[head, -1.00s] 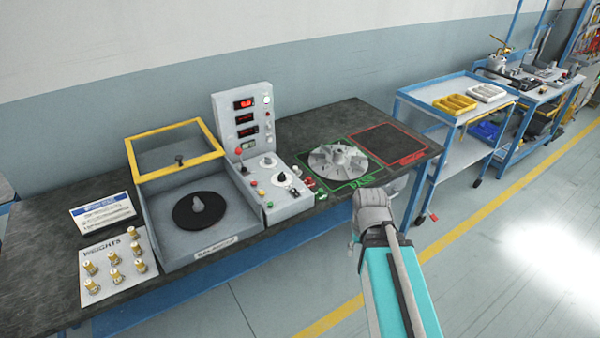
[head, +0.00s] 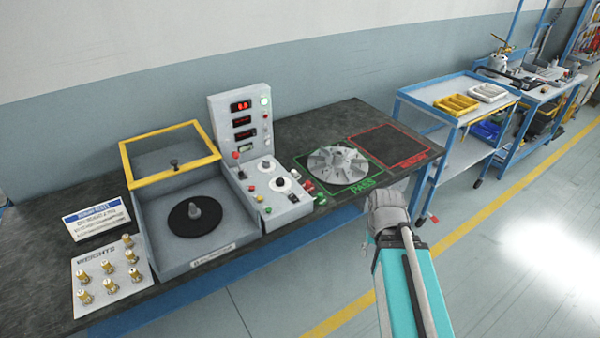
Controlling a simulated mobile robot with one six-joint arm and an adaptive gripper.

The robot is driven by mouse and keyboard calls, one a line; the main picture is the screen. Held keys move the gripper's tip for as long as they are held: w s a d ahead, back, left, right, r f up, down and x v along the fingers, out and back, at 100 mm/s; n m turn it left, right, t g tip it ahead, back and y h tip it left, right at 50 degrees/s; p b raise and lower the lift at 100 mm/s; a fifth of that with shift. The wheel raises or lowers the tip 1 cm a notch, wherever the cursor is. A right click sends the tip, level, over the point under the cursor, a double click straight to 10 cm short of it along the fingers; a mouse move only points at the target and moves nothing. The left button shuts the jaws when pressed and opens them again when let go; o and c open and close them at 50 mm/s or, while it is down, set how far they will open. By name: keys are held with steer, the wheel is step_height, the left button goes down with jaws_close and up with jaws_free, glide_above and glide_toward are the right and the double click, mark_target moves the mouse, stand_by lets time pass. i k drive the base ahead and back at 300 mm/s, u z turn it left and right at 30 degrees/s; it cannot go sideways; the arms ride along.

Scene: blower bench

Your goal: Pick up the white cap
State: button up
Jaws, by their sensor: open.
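I cannot make out a white cap for certain. A small light grey cone-shaped piece (head: 195,209) stands upright at the middle of the black disc (head: 187,229) in the balancing machine, whose yellow-framed lid (head: 170,155) is raised. A grey-white fan wheel (head: 338,165) lies in the green PASS square on the bench; no separate cap can be told on its hub. My arm, with a teal link and a grey joint, reaches up from the bottom right, in front of the bench. My gripper's fingers do not show.
The dark bench (head: 310,123) also holds a control panel (head: 240,125), a weights board (head: 112,278) with several brass weights, and an empty red-outlined square (head: 388,146). A blue cart (head: 440,103) with yellow and white trays stands to the right. Open floor lies in front.

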mark_target(295, 175)
steer(key=i, duration=0.9)
steer(key=u, duration=0.05)
